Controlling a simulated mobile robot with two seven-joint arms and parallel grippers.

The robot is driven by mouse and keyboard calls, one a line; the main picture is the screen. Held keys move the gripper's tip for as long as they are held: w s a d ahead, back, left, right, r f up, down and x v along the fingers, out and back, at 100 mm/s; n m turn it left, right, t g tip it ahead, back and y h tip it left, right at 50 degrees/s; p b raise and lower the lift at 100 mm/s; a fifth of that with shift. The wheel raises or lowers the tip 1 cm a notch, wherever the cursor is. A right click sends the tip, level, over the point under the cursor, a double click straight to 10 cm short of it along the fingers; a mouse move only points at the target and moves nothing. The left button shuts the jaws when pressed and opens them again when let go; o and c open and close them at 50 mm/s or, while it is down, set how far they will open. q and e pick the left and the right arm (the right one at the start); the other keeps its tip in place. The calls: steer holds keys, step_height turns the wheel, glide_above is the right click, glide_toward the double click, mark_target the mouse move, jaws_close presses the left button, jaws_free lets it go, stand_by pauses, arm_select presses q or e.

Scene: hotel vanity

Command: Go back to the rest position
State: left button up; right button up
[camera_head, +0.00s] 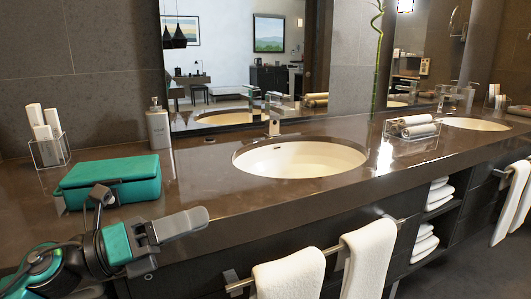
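My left gripper (182,223) is at the lower left, in front of the counter's front edge. Its grey tip points right. The two fingers cannot be told apart from this side, so whether it is open or shut is unclear. No object shows at its tip. My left arm comes in from the lower left corner, just in front of a teal box (118,166). The box sits closed on the dark counter (195,185), and part of its near side is hidden by my arm. My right gripper is not in view.
A clear holder with white rolls (48,150) and a soap dispenser (157,128) stand behind the box. A sink (290,160) and a rolled-towel tray (412,130) lie further right. White towels (370,255) hang from a rail on the counter front.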

arm_select(q)
steer(key=a+f+n+t+y, duration=0.2)
steer(key=f+n+t+y, duration=0.3)
steer(key=f+n, duration=0.65)
steer(key=a+f+n+t+y, duration=0.2)
steer(key=f+n+t+y, duration=0.35)
steer(key=n, duration=1.15)
steer(key=s+f+n+g+y, duration=0.2)
steer(key=s+f+n+g, duration=0.3)
steer(key=f, duration=0.4)
steer(key=s+f+n+g+y, duration=0.3)
steer(key=s+f+n, duration=0.2)
steer(key=s+f, duration=0.3)
step_height(320, 180, up, 12)
steer(key=a+p, duration=0.2)
steer(key=p, duration=1.3)
steer(key=shift+s+p, duration=0.2)
steer(key=shift+p, duration=0.2)
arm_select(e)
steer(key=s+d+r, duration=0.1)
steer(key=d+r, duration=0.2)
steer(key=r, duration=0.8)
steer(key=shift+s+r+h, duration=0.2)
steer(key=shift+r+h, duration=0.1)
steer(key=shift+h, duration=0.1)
arm_select(q)
steer(key=shift+a+y, duration=0.1)
steer(key=shift+y, duration=0.15)
